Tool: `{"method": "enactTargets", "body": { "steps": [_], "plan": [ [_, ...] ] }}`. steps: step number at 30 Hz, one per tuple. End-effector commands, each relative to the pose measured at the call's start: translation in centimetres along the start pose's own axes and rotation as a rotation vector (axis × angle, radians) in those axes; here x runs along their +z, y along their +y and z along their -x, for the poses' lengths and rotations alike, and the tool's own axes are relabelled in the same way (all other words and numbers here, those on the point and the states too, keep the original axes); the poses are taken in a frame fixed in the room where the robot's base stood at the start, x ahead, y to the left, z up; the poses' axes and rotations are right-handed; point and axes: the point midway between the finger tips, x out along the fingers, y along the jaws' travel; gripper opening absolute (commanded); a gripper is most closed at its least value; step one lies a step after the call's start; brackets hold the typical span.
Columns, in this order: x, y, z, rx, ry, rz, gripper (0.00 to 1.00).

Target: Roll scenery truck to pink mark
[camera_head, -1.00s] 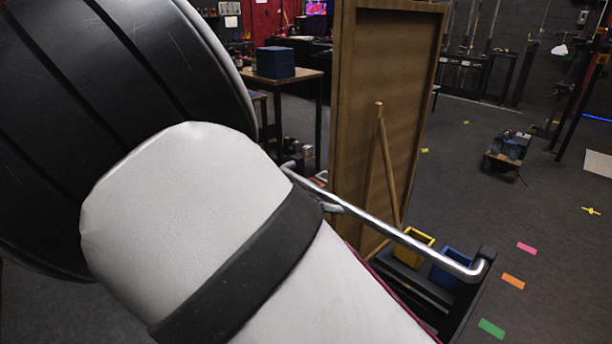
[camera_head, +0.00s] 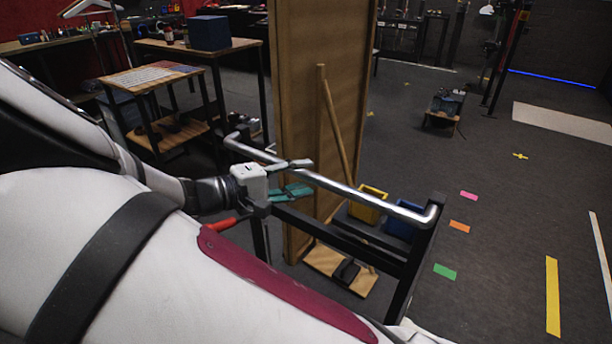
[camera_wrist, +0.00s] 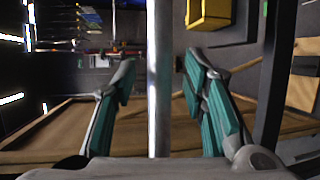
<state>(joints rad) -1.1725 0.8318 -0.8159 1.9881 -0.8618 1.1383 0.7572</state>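The scenery truck is a black frame (camera_head: 407,285) with a tall brown wooden flat (camera_head: 305,90) and a silver handle bar (camera_head: 375,200). My gripper (camera_head: 304,177) is at the left part of the bar, its teal-padded fingers apart. In the wrist view the bar (camera_wrist: 159,110) runs between the two open fingers (camera_wrist: 160,68), with a gap visible on each side. The pink mark (camera_head: 468,195) lies flat on the floor to the right of the truck, beyond the orange mark.
An orange mark (camera_head: 459,226), a green mark (camera_head: 445,271) and a yellow strip (camera_head: 553,296) lie on the floor. Yellow (camera_head: 368,205) and blue (camera_head: 400,222) bins sit on the truck. Tables (camera_head: 205,50) stand at the left. The floor at right is mostly clear.

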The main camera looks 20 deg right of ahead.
Motion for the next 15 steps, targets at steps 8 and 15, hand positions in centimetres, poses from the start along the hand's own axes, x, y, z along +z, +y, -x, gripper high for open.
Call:
{"method": "enactTargets", "body": {
  "steps": [8, 15],
  "plan": [
    [0.0, 0.0, -2.3, 0.0, 0.0, 0.001, 0.4],
    [0.0, 0.0, -2.5, 0.0, 0.0, 0.001, 0.4]
  ]
}}
